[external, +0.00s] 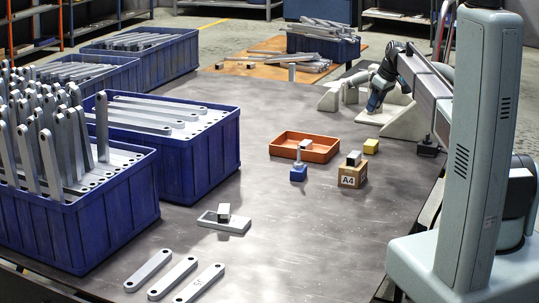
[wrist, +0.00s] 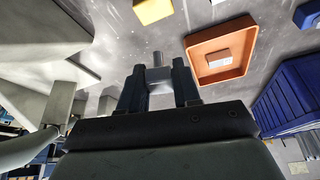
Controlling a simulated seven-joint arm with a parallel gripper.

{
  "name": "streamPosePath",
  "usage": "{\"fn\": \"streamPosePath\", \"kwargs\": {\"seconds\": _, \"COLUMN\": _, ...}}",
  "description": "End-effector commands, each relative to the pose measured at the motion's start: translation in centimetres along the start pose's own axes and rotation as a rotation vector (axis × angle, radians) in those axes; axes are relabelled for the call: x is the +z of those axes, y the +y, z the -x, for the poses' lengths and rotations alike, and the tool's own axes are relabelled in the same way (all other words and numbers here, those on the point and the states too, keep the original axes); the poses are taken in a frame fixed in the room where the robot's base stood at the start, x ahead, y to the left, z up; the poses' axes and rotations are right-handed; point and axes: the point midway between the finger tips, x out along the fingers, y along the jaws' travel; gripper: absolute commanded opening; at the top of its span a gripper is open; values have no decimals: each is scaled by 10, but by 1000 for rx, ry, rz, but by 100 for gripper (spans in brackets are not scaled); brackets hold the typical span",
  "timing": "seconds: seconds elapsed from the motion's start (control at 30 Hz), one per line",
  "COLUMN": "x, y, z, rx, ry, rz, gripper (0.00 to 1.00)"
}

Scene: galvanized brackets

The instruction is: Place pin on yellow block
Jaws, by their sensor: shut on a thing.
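My gripper (wrist: 159,88) is shut on a grey pin (wrist: 158,77) with a blocky head; its thin shaft points away from the fingers. In the external view my gripper (external: 375,103) is at the back right, beside the pale fixture, and the held pin is too small to make out. The yellow block (external: 371,146) stands on the table in front of my gripper, apart from it, with nothing on its top. It also shows at the top edge of the wrist view (wrist: 152,10).
An orange tray (external: 325,155) lies left of the yellow block. A blue block (external: 298,174) bearing a grey upright piece and a brown A4 block (external: 352,179) with a grey piece on top stand nearer. Pale fixtures (external: 408,123) crowd the back right. Blue crates (external: 205,160) fill the left.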

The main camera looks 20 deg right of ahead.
Motion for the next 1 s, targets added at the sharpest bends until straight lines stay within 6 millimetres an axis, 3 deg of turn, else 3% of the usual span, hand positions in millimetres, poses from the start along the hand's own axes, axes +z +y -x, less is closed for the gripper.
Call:
{"fn": "streamPosePath", "kwargs": {"seconds": 0.13, "x": -8, "y": 4, "z": -1, "rx": -42, "ry": 0, "rz": 100, "gripper": 0}}
{"fn": "streamPosePath", "kwargs": {"seconds": 0.47, "x": -6, "y": 2, "z": -6, "rx": -90, "ry": 0, "rz": 216, "gripper": 0}}
{"fn": "streamPosePath", "kwargs": {"seconds": 0.8, "x": 14, "y": 1, "z": -52, "rx": -91, "ry": -1, "rz": 215, "gripper": 0}}
{"fn": "streamPosePath", "kwargs": {"seconds": 1.0, "x": 18, "y": 2, "z": -65, "rx": -90, "ry": 0, "rz": 215, "gripper": 0}}
